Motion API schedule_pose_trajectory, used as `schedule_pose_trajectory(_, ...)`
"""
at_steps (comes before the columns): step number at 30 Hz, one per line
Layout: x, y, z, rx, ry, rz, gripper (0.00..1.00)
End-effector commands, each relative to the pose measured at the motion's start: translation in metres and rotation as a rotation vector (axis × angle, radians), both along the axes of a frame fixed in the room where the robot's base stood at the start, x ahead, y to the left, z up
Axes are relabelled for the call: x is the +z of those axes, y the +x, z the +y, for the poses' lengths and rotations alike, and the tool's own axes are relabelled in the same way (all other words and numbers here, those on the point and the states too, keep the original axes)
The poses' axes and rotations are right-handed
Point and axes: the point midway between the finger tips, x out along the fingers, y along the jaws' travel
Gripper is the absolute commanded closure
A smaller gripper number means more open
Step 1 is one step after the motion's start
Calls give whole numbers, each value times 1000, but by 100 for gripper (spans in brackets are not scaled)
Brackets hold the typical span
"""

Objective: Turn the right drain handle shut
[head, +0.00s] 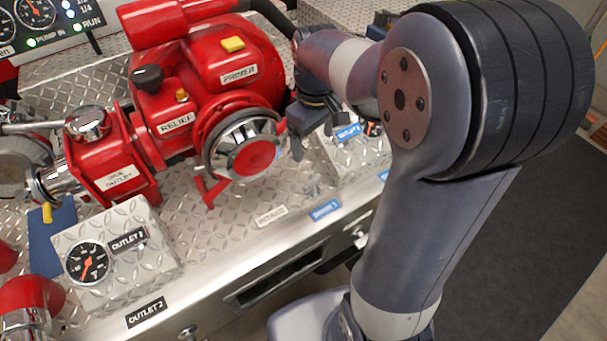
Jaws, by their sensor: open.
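My gripper (316,130) is in the head view, just right of the red pump's intake, above the diamond-plate deck. Its dark fingers point down and are open, with nothing visible between them. A small metal handle (360,238) shows on the front face below the deck edge, to the right of a blue label (325,209), partly hidden by my arm. I cannot tell for sure whether it is the right drain handle, or how it is turned. My gripper is above and left of this handle, well apart from it.
The red pump (215,75) stands left of my gripper, with its capped intake (247,150) close by. A gauge box (120,258) marked OUTLET sits at the lower left. Another metal knob (187,332) is at the bottom edge. Dark floor (500,270) lies open at right.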

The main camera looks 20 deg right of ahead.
Motion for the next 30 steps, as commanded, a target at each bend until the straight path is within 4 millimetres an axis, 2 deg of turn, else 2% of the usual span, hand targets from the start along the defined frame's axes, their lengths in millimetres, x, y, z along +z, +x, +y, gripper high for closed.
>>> schedule_pose_trajectory(12, -90, -1, 0, 1, 0, 8, 20)
schedule_pose_trajectory(18, -124, -1, 0, 1, 0, 6, 20)
schedule_pose_trajectory(24, -140, 0, 0, 1, 0, 2, 20)
schedule_pose_trajectory(30, -142, 0, 0, 1, 0, 0, 20)
